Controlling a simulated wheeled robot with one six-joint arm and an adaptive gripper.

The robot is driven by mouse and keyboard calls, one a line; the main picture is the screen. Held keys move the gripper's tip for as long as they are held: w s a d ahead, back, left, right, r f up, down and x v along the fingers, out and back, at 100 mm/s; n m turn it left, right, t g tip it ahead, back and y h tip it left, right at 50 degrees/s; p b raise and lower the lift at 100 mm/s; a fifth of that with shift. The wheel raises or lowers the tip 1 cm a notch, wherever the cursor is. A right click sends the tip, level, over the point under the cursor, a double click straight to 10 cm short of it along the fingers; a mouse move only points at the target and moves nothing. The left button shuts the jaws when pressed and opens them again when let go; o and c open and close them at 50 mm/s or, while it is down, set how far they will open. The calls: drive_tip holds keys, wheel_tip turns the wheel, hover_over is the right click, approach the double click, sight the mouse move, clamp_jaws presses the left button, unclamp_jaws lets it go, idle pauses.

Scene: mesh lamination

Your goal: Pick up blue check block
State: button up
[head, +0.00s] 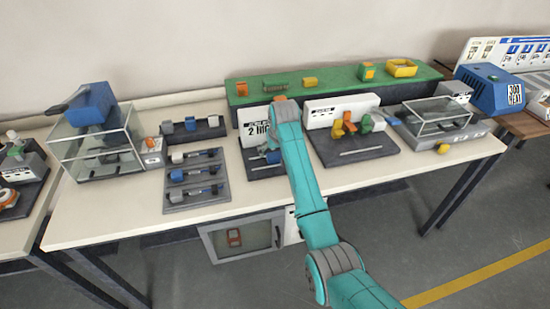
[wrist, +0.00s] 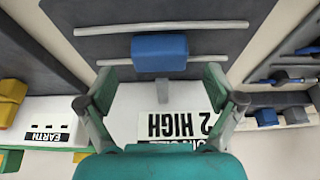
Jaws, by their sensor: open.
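In the wrist view a blue block (wrist: 159,52) lies on the dark grey tray (wrist: 110,22), across or against the nearer of two light rails. My gripper (wrist: 158,84) is open. Its fingertips stand left and right of the block, apart from it and a little nearer the camera. In the head view the block (head: 273,157) shows only as a small blue patch beside my arm, in front of the white "2 HIGH" sign (head: 254,133). My arm hides the fingers and part of the tray there.
The sign also shows upside down in the wrist view (wrist: 180,125). To the left stand a rack of grey and blue pieces (head: 196,181) and a clear box (head: 98,150). To the right is a station with yellow, orange and green pieces (head: 351,149). A green shelf (head: 335,83) runs behind.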

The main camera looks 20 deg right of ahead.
drive_tip(key=shift+x, duration=1.1)
drive_tip(key=shift+r, duration=0.1)
drive_tip(key=c, duration=1.4)
